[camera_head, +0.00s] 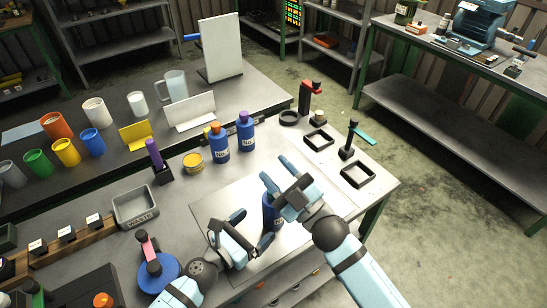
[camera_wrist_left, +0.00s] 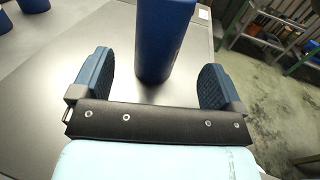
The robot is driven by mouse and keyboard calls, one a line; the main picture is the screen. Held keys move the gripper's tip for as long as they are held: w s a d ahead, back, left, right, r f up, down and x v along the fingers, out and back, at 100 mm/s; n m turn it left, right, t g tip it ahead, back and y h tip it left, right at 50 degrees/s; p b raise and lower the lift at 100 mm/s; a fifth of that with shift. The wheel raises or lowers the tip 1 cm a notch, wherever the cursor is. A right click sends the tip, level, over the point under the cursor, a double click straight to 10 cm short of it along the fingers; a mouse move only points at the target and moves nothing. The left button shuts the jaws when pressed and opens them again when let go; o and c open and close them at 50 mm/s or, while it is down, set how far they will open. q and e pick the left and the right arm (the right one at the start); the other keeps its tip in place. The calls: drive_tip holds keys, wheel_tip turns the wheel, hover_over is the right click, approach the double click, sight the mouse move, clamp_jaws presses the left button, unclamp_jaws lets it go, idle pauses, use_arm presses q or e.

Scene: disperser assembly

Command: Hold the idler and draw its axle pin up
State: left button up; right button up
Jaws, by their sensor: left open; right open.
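A dark blue cylinder (camera_head: 269,212) with a pale label stands upright on the light mat, its top partly hidden by my right gripper. I cannot make out an idler or an axle pin as such. My left gripper (camera_head: 254,228) is low beside the cylinder, open and empty. In the left wrist view the cylinder (camera_wrist_left: 165,40) stands ahead, between and beyond the left fingers (camera_wrist_left: 157,75), with gaps on both sides. My right gripper (camera_head: 278,172) is above the cylinder, open, its fingers pointing to the upper left; I cannot tell whether it touches the cylinder.
A grey waste tray (camera_head: 135,207) and a blue round stand (camera_head: 158,272) are to the left. Black square frames (camera_head: 357,174) lie at right. The mat (camera_head: 215,205) is mostly clear.

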sight(266, 216)
drive_tip(key=s+a+r+n+g+y, duration=0.3)
drive_tip(key=a+r+n+g+y, duration=0.4)
drive_tip(key=n+g, duration=0.7)
drive_tip(key=s+a+f+n+g+h, duration=0.1)
drive_tip(key=s+a+n+g+h, duration=0.45)
drive_tip(key=n+g+h, duration=0.45)
use_arm(q)
drive_tip(key=shift+w+d, duration=0.1)
drive_tip(key=shift+w, duration=0.05)
drive_tip(key=shift+x, duration=3.6)
use_arm(e)
drive_tip(key=w+d+f+n+t+h, duration=0.3)
drive_tip(key=w+d+f+t+h, duration=0.2)
drive_tip(key=w+d+t+h, duration=0.3)
drive_tip(key=shift+w+d+f+n+h, duration=0.15)
drive_tip(key=shift+w+d+n+h, duration=0.15)
drive_tip(key=shift+w+d+h, duration=2.25)
